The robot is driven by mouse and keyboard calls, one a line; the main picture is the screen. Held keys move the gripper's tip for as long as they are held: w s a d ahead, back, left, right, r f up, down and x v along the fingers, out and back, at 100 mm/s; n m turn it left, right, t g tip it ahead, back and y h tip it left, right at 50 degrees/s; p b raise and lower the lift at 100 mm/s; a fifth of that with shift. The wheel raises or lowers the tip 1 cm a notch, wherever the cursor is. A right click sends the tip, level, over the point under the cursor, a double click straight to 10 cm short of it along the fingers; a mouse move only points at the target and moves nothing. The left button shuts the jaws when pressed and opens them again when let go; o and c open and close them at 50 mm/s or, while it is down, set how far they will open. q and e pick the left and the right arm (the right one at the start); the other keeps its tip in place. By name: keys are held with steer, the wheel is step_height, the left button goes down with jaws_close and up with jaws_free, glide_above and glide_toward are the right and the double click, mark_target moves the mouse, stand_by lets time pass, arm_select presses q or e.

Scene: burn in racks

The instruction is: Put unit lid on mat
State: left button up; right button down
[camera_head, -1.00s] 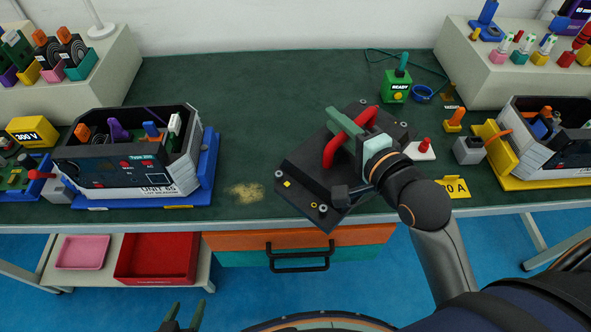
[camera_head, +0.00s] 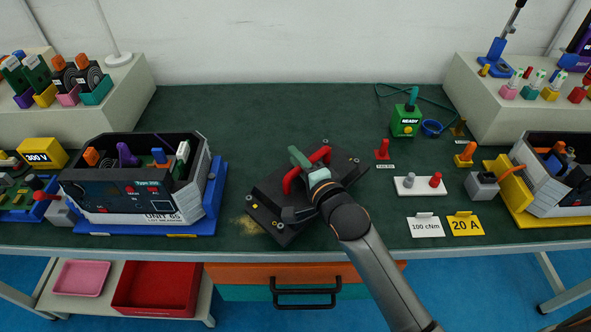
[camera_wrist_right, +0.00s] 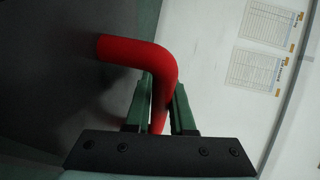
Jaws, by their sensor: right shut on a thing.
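The unit lid (camera_head: 345,167) is a dark slab with a red bar handle (camera_head: 290,181) on top and small corner fittings. It is over the middle front of the dark green mat (camera_head: 250,115) that covers the bench; I cannot tell whether it touches it. My right gripper (camera_head: 306,164) is shut on the red handle. In the right wrist view the red handle (camera_wrist_right: 152,58) runs down between its green fingers (camera_wrist_right: 160,105). My arm hides part of the lid's right side. My left gripper is out of view.
The open unit 65 (camera_head: 135,200) sits in a blue tray at left; another open unit (camera_head: 555,185) is at right. Cards (camera_head: 426,227), a white pin holder (camera_head: 419,187) and a green READY box (camera_head: 405,121) stand right of the lid. Mat behind the lid is clear.

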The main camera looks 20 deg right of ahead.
mark_target(293, 167)
steer(key=shift+w+a+f, duration=0.1)
steer(key=shift+f, duration=0.75)
steer(key=shift+w+a+f, duration=0.1)
steer(key=shift+f, duration=0.7)
steer(key=shift+f+b, duration=0.15)
steer(key=shift+b, duration=0.15)
steer(key=c, duration=0.8)
jaws_free()
steer(key=shift+d+f, duration=0.1)
steer(key=shift+f, duration=0.05)
steer(key=shift+o, duration=0.2)
steer(key=shift+s, duration=0.15)
steer(key=v, duration=1.1)
steer(key=shift+s+r+p, duration=0.25)
steer(key=shift+s+p, duration=0.1)
steer(key=shift+d, duration=0.1)
